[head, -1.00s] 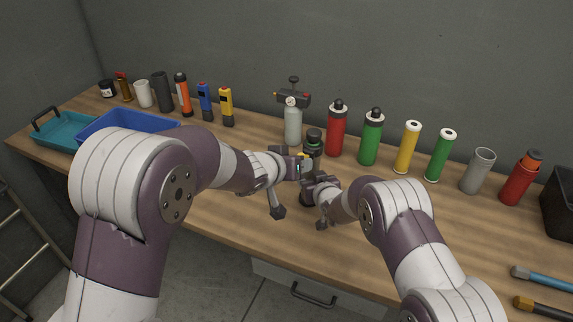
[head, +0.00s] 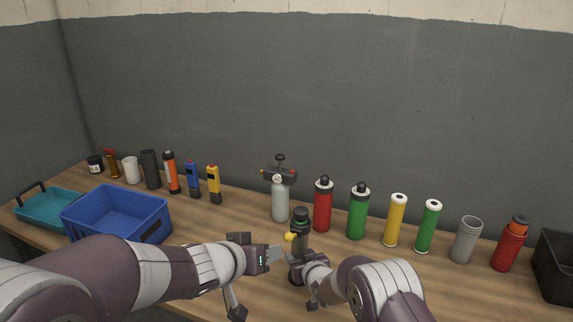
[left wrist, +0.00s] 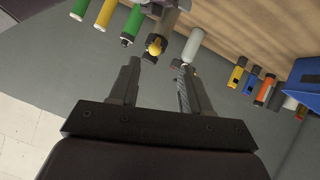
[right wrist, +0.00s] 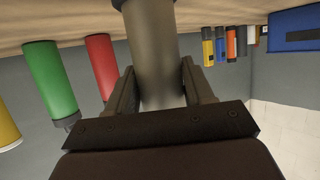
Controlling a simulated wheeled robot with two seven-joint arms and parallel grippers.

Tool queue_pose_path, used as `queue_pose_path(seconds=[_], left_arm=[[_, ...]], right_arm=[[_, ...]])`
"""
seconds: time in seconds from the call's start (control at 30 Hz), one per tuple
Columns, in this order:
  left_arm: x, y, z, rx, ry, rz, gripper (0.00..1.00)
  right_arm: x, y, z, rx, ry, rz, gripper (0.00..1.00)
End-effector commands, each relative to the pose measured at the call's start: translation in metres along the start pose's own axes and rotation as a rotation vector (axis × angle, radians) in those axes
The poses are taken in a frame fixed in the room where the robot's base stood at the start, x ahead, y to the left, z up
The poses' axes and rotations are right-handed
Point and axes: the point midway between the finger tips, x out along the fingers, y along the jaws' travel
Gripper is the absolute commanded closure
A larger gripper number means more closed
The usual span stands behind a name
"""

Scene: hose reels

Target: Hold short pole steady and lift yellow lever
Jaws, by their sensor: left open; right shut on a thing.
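The short pole (head: 301,222) stands upright on the bench, dark with a green ring near its top. The yellow lever (head: 290,237) shows as a round yellow knob on the pole's left side. My right gripper (head: 297,272) is shut around the pole's lower part. In the right wrist view the pole (right wrist: 153,50) fills the space between the fingers. My left gripper (head: 278,254) is open and empty, just left of the pole and slightly below the knob. In the left wrist view the knob (left wrist: 155,45) lies ahead, between and beyond the open fingertips.
A grey bottle with a gauge (head: 280,203) stands behind the pole. A red bottle (head: 323,206) and a green bottle (head: 358,212) stand close to its right. A blue bin (head: 117,215) and teal tray (head: 48,208) are at left. The bench between bin and pole is clear.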

Motion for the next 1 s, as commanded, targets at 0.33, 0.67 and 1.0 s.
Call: queue_pose_path(seconds=[0.33, 0.67, 1.0], left_arm=[[-0.032, -0.005, 0.02, -0.001, 0.001, -0.002, 0.52], [-0.042, -0.006, 0.027, -0.001, 0.0, 0.0, 0.52], [-0.042, -0.006, 0.027, -0.001, 0.0, 0.0, 0.52]], right_arm=[[0.0, 0.0, 0.0, 0.0, 0.0, 0.0, 0.94], [0.0, 0.0, 0.0, 0.0, 0.0, 0.0, 0.94], [0.0, 0.0, 0.0, 0.0, 0.0, 0.0, 0.18]])
